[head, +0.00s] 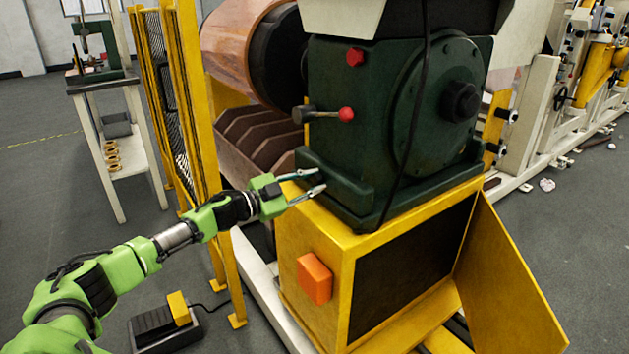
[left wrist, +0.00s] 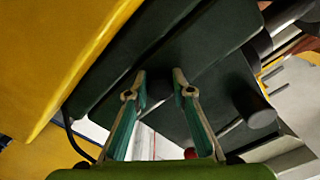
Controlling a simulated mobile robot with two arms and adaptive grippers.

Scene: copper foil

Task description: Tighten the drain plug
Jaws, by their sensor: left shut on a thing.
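The dark green gearbox (head: 350,150) stands on a yellow base. My left gripper (head: 322,181) reaches in from the left to the low front of the gearbox, its fingertips at the housing. In the left wrist view the two fingertips of my left gripper (left wrist: 160,76) stand a little apart on either side of a small dark part at the housing, the drain plug (left wrist: 160,84). The gripper is shut on it. The plug is dark against the dark housing and mostly hidden, so its depth in the housing cannot be told. My right gripper is not in view.
A black cable (head: 408,130) hangs down the gearbox. The yellow base (head: 310,250) is just below, and a yellow guard fence (head: 188,90) stands to the left.

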